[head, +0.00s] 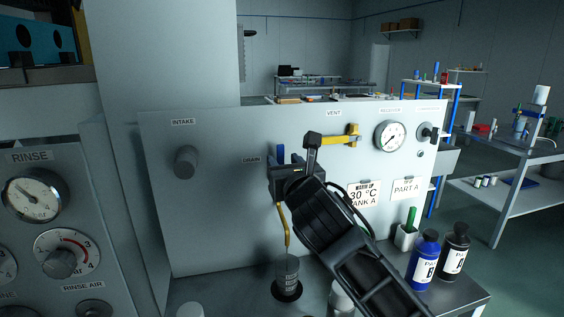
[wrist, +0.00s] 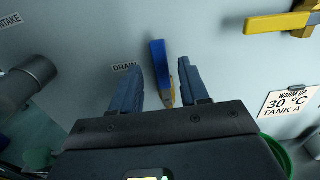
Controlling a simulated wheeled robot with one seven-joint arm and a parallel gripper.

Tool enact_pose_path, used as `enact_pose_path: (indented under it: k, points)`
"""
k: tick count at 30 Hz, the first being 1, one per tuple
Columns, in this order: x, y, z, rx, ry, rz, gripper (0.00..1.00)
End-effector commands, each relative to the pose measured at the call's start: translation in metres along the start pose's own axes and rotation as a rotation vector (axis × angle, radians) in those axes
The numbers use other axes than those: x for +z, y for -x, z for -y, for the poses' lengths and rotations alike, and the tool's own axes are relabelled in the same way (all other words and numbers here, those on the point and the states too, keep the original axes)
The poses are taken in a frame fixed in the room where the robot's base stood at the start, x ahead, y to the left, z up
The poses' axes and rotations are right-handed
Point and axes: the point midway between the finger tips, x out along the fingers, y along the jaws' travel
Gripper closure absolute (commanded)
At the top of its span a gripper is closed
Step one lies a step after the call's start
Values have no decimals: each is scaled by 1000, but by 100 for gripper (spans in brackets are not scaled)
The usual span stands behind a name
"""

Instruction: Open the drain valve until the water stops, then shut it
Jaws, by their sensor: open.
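The drain valve's blue handle (wrist: 158,62) points nearly straight up beside the DRAIN label (wrist: 124,67). It also shows in the head view (head: 281,152). A bit of the yellow valve body (wrist: 171,99) shows below it; the rest is hidden by my gripper. My gripper (wrist: 158,78) is open, with one finger on each side of the handle in the wrist view; I cannot tell whether they touch it. In the head view my gripper (head: 282,170) is at the panel. Flowing water cannot be made out.
To the right are the yellow vent valve (head: 343,140) and a round gauge (head: 390,136). The grey intake knob (head: 186,162) is at left. Blue (head: 424,261) and black (head: 454,250) bottles and a green-handled tool (head: 411,219) in a white holder stand on the right shelf.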

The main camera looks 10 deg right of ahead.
Motion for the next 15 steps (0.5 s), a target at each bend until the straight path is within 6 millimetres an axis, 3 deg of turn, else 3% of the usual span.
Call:
enact_pose_path:
  k: [7,15]
  points:
    - [-2,40,0,0,-1,0,55]
    - [0,54,0,-1,1,0,55]
